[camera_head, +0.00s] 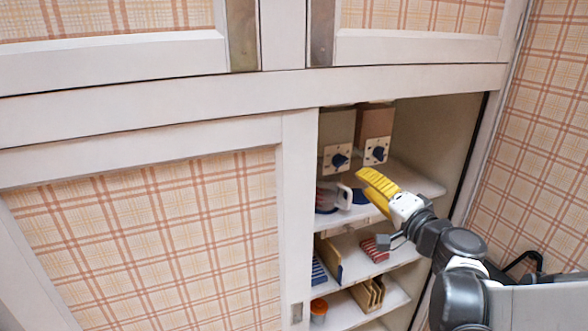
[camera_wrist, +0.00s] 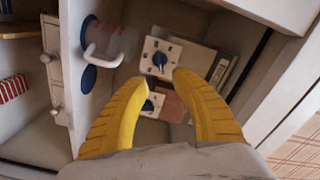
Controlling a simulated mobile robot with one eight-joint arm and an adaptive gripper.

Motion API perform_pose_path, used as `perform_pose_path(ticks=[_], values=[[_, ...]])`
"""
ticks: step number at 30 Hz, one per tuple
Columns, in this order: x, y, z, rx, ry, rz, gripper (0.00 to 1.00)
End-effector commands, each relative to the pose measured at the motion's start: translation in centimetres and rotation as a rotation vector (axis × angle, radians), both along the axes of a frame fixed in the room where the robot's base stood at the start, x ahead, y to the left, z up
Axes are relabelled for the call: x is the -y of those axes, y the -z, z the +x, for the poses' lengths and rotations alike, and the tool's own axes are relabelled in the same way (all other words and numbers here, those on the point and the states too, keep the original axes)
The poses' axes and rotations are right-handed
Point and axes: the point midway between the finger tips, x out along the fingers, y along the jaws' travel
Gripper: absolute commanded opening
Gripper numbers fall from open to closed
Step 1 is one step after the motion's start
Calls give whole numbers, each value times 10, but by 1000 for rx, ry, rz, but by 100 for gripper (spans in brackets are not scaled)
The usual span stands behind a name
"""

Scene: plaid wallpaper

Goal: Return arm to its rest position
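My gripper (camera_head: 376,190) reaches from the right toward the open cupboard, level with the upper shelf. Its two yellow fingers also show in the wrist view (camera_wrist: 160,78), spread apart with nothing between them. Beyond the fingertips in the wrist view are a white panel with a dark blue knob (camera_wrist: 159,59) and a second knob panel (camera_wrist: 152,104), partly hidden by the left finger. A white handle (camera_wrist: 104,60) with blue round parts is left of the fingertips; the white handle also shows in the head view (camera_head: 344,196), close left of my gripper.
Two brown boxes with knob panels (camera_head: 337,158) (camera_head: 376,151) stand at the back of the upper shelf (camera_head: 418,182). Lower shelves hold a red striped item (camera_head: 375,249), tan upright pieces (camera_head: 368,295) and an orange jar (camera_head: 318,311). A plaid door (camera_head: 150,235) covers the left side; a plaid wall (camera_head: 535,140) is right.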

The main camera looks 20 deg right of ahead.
Motion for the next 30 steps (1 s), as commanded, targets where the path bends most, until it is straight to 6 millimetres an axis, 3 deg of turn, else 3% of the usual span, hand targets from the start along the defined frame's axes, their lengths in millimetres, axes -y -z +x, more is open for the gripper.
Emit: perform_pose_path(ticks=[8, 11, 14, 18, 20, 24, 30], values=[[-9, 2, 1, -17, -18, -12, 32], [-44, 12, 2, -90, -87, -69, 32], [-103, 35, -7, -231, -210, -189, 32], [-176, 78, -50, -468, -386, -434, 32], [-193, 94, -74, -562, -439, -551, 32], [-202, 117, -123, -725, -498, -803, 32], [-190, 124, -154, -820, -498, -1002, 32]])
